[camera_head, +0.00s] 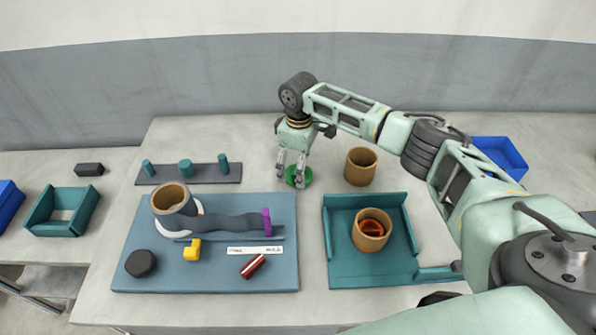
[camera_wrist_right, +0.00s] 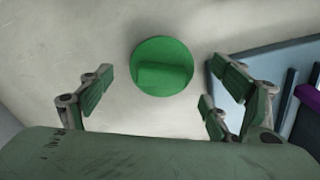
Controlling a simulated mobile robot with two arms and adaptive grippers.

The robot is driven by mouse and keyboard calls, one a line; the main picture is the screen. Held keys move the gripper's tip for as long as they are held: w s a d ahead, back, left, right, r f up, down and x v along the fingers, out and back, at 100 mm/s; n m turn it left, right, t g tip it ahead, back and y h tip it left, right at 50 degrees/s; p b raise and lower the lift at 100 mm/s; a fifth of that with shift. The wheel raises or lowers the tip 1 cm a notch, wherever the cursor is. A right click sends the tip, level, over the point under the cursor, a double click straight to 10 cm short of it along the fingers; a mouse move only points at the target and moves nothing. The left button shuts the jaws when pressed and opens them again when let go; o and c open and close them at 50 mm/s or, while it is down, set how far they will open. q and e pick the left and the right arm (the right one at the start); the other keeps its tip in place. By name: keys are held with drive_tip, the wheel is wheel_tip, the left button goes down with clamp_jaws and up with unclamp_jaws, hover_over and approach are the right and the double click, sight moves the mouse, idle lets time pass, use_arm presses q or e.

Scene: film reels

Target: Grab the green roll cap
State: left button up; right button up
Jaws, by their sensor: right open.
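The green roll cap (camera_head: 303,176) lies on the table between the blue mat and a brown canister. In the right wrist view the cap (camera_wrist_right: 161,66) is a round green disc with a raised grip bar across it. My right gripper (camera_head: 291,180) is above the table at the cap, pointing down, its fingers partly in front of it. In the right wrist view my right gripper (camera_wrist_right: 165,100) is open and empty. The cap shows between its spread fingers and a little beyond them. My left gripper is not in view.
A brown canister (camera_head: 361,167) stands right of the cap. The blue mat (camera_head: 220,275) holds a reel assembly, a yellow block and a red striped piece. A teal tray (camera_head: 340,262) holds another canister (camera_head: 372,230). A peg rack (camera_head: 215,174) is at the left.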

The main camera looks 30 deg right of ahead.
drive_tip(key=shift+f, duration=1.3)
drive_tip(key=c, duration=1.2)
drive_tip(key=shift+r, duration=0.1)
